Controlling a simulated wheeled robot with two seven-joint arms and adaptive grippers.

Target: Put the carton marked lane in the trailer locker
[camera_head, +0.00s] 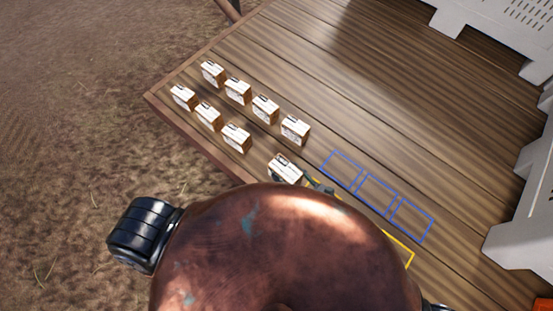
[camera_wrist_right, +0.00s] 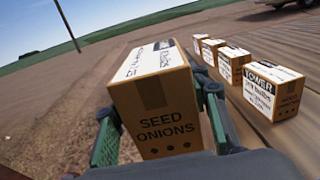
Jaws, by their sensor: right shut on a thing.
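My right gripper (camera_wrist_right: 160,120) is shut on a white-topped brown carton (camera_wrist_right: 154,97), with green-edged fingers on both its sides. The carton's near side reads "SEED ONIONS"; the name on its top is too slanted to read surely. In the head view this carton (camera_head: 285,168) shows at the near end of the carton group, with a bit of the gripper (camera_head: 320,187) beside it. Another carton (camera_wrist_right: 273,91) reads "TOWER". I cannot make out "lane" on any carton. No trailer locker can be recognised. My left gripper is not in view.
Several cartons (camera_head: 238,90) stand in two rows on the wooden deck (camera_head: 330,95). Blue outlined squares (camera_head: 377,194) and a yellow outline (camera_head: 400,247) are marked on the deck. White slotted crates (camera_head: 490,20) stand along the right. Bare soil (camera_head: 90,100) lies left of the deck edge.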

